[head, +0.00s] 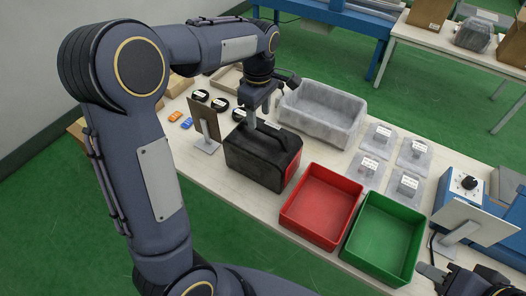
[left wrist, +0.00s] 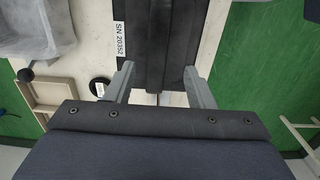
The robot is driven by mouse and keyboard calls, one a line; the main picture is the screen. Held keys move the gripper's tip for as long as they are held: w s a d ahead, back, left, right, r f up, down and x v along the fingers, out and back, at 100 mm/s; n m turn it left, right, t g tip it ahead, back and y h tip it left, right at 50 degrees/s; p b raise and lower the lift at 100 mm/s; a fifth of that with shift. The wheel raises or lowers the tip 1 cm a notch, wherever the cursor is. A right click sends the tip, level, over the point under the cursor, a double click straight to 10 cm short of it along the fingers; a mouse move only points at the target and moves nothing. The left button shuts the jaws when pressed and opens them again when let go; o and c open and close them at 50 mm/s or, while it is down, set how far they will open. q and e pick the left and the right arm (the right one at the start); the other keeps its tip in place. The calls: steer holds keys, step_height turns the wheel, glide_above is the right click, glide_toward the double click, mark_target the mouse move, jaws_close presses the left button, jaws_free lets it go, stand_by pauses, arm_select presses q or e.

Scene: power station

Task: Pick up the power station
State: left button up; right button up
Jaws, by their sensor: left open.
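The power station (head: 252,158) is a black box with a top handle and a red-edged end, standing on the table left of the red bin. My left gripper (head: 263,118) comes down from above at its handle. In the left wrist view the open fingers (left wrist: 160,72) stand apart on either side of the black power station (left wrist: 172,40), which has a white "SN 20352" label. I cannot tell whether the fingers touch it. My right gripper (head: 440,276) shows only partly at the lower right; its jaws are unclear.
A red bin (head: 290,217) and a green bin (head: 349,252) stand right of the power station. A grey tub (head: 292,121) is behind it. A brown panel on a stand (head: 203,115) and black round items (head: 219,103) are close on the left. Packaged parts (head: 381,132) lie at the right.

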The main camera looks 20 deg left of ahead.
mark_target(263, 125)
arm_select(q)
steer(key=f, duration=0.2)
steer(key=d+f, duration=0.1)
steer(key=f, duration=0.1)
steer(key=shift+w+f+p, duration=0.2)
steer(key=shift+f+p, duration=0.15)
steer(key=shift+f, duration=0.45)
jaws_close()
stand_by(0.6)
steer(key=shift+w+r, duration=0.1)
steer(key=shift+r, duration=0.05)
